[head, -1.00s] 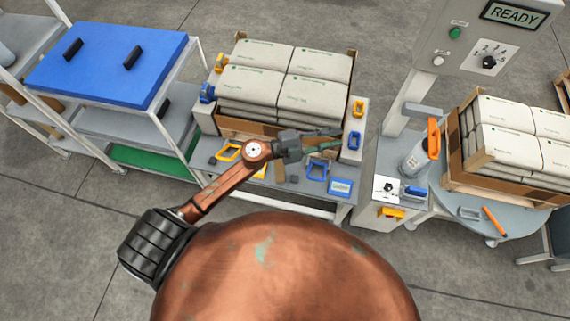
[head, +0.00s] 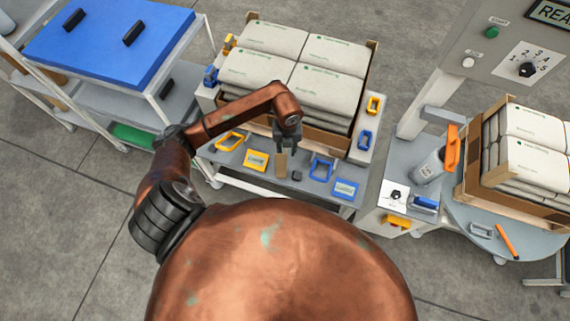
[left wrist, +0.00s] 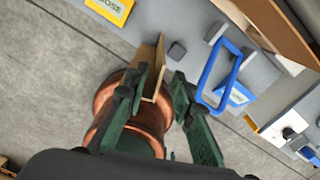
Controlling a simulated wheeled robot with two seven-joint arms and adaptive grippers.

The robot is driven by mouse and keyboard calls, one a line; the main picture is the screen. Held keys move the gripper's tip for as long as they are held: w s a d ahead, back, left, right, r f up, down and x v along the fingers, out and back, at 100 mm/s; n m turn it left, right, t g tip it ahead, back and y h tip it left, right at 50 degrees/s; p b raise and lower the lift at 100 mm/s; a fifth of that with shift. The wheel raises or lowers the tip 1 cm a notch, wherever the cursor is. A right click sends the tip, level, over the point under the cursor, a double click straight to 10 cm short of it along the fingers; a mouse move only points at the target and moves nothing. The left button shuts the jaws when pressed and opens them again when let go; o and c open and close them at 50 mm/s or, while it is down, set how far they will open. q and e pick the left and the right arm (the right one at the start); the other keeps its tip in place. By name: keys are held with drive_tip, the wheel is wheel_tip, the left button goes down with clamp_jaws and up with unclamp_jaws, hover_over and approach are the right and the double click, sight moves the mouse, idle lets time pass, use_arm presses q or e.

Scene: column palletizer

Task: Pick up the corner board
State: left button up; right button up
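The corner board (head: 281,166) is a small brown angled piece at the front edge of the grey table, between a yellow sign and a small dark block. In the left wrist view the corner board (left wrist: 154,66) shows as a folded brown strip between the fingers. My left gripper (head: 288,142) points down just above and behind it in the head view. In the left wrist view my left gripper (left wrist: 159,80) is open, one finger on each side of the board's near end. The left finger is close to the board; I cannot tell whether it touches. My right gripper is out of view.
A carton of stacked sacks (head: 295,65) stands behind the gripper. A blue handle (head: 321,170), a yellow handle (head: 229,141), a yellow sign (head: 256,160) and a dark block (head: 297,176) lie nearby. A control post (head: 425,90) stands to the right.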

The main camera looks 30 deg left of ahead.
sight(281, 162)
use_arm(q)
wheel_tip(281, 162, down, 8)
drive_tip(key=b, duration=0.1)
drive_tip(key=shift+a, duration=0.25)
drive_tip(key=shift+c, duration=0.4)
clamp_jaws()
